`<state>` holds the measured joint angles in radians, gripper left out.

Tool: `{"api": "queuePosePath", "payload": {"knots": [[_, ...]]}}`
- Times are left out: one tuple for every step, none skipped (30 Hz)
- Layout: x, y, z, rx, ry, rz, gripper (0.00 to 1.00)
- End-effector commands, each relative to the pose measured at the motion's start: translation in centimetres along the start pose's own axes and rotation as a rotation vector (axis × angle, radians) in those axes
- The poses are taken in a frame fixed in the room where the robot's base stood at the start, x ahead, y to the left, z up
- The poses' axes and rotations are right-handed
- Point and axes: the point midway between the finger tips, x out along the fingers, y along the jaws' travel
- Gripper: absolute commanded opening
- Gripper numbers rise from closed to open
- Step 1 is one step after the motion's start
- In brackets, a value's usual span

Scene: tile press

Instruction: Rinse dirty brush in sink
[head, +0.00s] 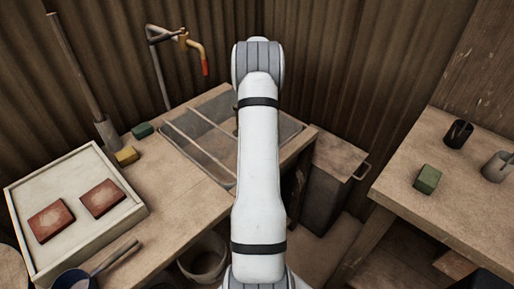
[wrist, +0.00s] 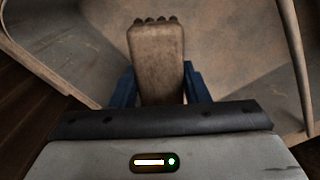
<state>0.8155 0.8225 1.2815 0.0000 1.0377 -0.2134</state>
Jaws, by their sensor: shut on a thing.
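My gripper (wrist: 158,88) has blue fingers and is shut on a brush (wrist: 156,55) in the wrist view. The brush shows as a worn, pale brown block with several dark nubs along its far end. The sink (head: 205,143) is a grey basin set into the wooden bench, left of my arm in the head view. The grey surface around the brush in the wrist view looks like the basin. Its distance below the brush is unclear. In the head view my arm hides the gripper. The tap (head: 190,43), with a red tip, stands behind the sink.
A pale tray (head: 85,236) with red tiles (head: 50,221) lies on the left bench. A yellow block (head: 126,156) and a green block (head: 142,130) sit beyond it. A bucket (head: 203,262) stands below.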

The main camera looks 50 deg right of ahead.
Motion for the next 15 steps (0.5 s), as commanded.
{"api": "queuePosePath", "payload": {"knots": [[-0.8,0.0,0.0,0.0,0.001,0.0,0.17],[-1.0,0.0,0.0,0.0,0.001,0.0,0.17],[-1.3,0.0,0.0,0.0,0.0,0.0,0.17],[-1.6,0.0,0.0,0.0,0.0,0.0,0.17],[-1.8,0.0,0.0,0.0,0.0,0.0,0.17],[-2.1,0.0,0.0,0.0,0.0,0.0,0.17],[-2.4,0.0,0.0,0.0,0.001,0.0,0.17],[-2.6,0.0,0.0,0.0,0.001,0.0,0.17],[-2.9,0.0,0.0,0.0,0.001,0.0,0.17],[-3.2,0.0,0.0,0.0,0.001,0.0,0.17],[-3.4,0.0,0.0,0.0,0.001,0.0,0.17],[-3.8,0.0,0.0,0.0,0.002,0.0,0.17],[-4.0,0.0,0.0,0.0,0.002,0.0,0.17],[-4.2,0.0,0.0,0.0,0.002,0.0,0.17],[-4.5,0.0,0.0,0.0,0.002,0.0,0.17]]}}
